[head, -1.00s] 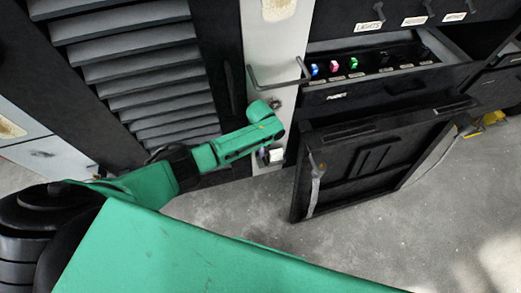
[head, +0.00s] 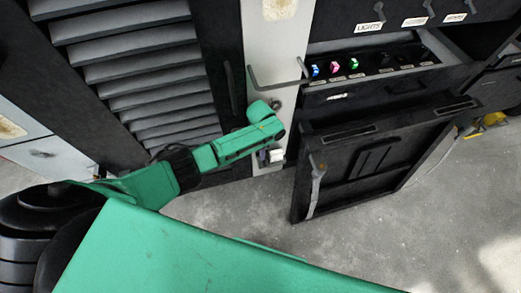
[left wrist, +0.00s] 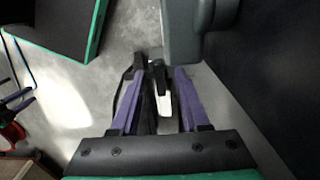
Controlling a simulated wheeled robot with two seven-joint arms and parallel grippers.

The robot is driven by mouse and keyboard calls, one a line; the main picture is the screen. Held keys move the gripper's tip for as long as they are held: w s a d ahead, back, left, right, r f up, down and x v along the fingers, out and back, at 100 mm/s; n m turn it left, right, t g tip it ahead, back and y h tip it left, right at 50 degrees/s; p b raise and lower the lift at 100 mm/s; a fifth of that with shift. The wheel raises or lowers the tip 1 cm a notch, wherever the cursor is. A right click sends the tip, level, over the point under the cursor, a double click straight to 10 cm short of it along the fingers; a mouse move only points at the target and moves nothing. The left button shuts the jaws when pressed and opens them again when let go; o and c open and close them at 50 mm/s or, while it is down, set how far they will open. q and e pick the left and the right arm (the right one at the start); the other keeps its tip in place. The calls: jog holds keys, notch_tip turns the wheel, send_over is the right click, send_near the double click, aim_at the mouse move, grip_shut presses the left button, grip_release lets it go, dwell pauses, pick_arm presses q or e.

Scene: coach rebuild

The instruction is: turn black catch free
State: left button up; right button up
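A small black catch with a white part (left wrist: 164,98) shows between the fingers in the left wrist view. A white piece by the pale post (head: 275,155) in the head view seems to be the same part. My left gripper (left wrist: 160,72) has its two purple-sided fingers apart, one on each side of the catch. A gap shows on the right; whether the left finger touches it I cannot tell. In the head view the green left arm reaches to the foot of the post, and its fingers are mostly hidden.
A bar handle (head: 280,80) sticks out from the post just above my left wrist. A dark panel (head: 375,165) hangs open to the right, below a fuse drawer (head: 385,62). A louvred door (head: 150,75) stands to the left. Grey floor (head: 400,235) is clear in front.

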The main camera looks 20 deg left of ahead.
pick_arm(q)
notch_tip(320, 180, up, 8)
jog(key=shift+f+p, duration=0.25)
jog(key=shift+p, duration=0.2)
dwell(0.3)
